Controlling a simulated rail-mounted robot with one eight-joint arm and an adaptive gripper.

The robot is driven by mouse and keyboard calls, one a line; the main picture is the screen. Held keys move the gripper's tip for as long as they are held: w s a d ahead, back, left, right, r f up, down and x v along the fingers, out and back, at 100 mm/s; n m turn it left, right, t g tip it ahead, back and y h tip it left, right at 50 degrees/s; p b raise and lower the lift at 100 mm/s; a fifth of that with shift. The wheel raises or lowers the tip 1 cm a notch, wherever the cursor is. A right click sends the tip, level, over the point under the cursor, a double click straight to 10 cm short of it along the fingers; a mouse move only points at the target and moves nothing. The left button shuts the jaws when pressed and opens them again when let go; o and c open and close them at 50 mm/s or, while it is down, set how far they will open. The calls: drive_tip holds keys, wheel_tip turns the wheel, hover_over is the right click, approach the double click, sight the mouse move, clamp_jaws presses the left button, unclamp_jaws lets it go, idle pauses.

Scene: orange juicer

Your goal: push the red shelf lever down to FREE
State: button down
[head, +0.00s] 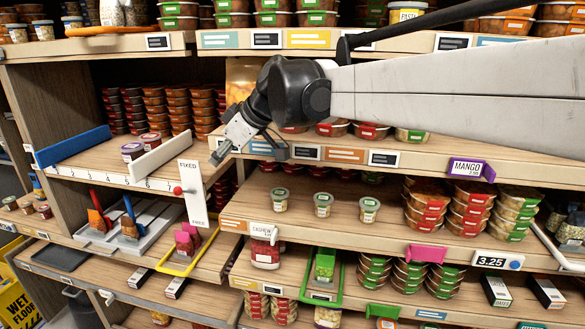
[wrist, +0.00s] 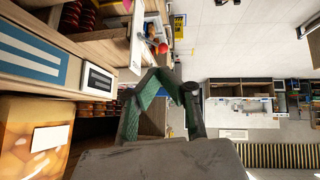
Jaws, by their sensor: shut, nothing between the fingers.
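The red lever knob (head: 178,190) sits at the left edge of a white upright plate (head: 194,200) at the shelf front. The plate reads FIXED at its top and FREE at its bottom. The knob stands between the two words, a little nearer FIXED. My gripper (head: 217,157) is shut and empty, up and to the right of the knob and apart from it in the head view. In the wrist view the red knob (wrist: 163,48) shows just beyond the green-padded fingers of my gripper (wrist: 172,84). The lever's stem is hard to make out.
A numbered shelf edge (head: 105,178) runs left of the plate, with a white divider (head: 160,158) and a blue divider (head: 72,146). Below the plate is a yellow-rimmed tray (head: 185,267). Stacked tubs (head: 420,205) fill shelves at right. The aisle side is open.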

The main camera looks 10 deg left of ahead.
sight(181, 190)
drive_tip(key=shift+a+r+n, duration=0.25)
drive_tip(key=shift+a+n, duration=0.05)
drive_tip(key=shift+a, duration=0.75)
drive_tip(key=p+x, duration=0.2)
drive_tip(key=x, duration=1.2)
drive_tip(key=shift+s+a, duration=0.15)
drive_tip(key=shift+s, duration=0.05)
